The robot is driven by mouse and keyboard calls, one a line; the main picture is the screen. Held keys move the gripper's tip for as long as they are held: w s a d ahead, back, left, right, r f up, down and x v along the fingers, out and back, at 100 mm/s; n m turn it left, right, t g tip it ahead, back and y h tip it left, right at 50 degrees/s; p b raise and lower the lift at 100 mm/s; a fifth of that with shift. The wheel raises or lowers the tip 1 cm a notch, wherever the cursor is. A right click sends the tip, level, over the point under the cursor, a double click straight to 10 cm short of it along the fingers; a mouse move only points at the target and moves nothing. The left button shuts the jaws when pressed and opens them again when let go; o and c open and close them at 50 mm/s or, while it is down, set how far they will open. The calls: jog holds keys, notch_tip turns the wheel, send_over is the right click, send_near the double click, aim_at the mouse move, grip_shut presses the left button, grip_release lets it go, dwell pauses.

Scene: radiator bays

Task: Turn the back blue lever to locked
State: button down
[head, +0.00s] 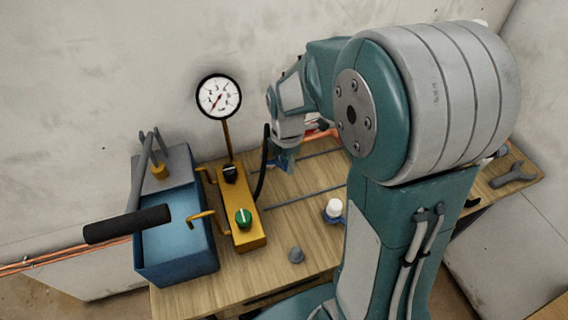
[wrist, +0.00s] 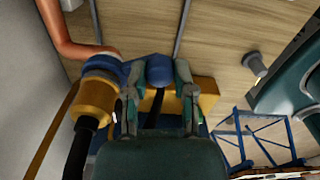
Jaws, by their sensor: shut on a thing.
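The back blue lever (wrist: 159,69) shows in the wrist view between my two fingertips, joined at its left to a blue valve body (wrist: 103,64) with a brass fitting (wrist: 95,97) below it. My gripper (wrist: 158,80) is shut on the lever's end. In the head view my gripper (head: 284,163) is low at the back of the bench by the wall, and it mostly hides this valve and lever. The lever's locked mark cannot be seen.
A blue pump box (head: 180,240) with a black-handled bar (head: 127,224) stands at the left. A yellow manifold (head: 242,226) with a gauge (head: 219,96) is beside it. A white-capped valve (head: 334,209) and a grey knob (head: 296,255) are nearer. A wrench (head: 513,174) lies right.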

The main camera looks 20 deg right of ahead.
jog(key=shift+w+d+n, duration=0.15)
jog(key=shift+d+n, duration=0.1)
jog(key=shift+n, duration=0.25)
dwell(0.3)
jog(key=shift+c, duration=2.2)
grip_release()
notch_tip(320, 180, up, 12)
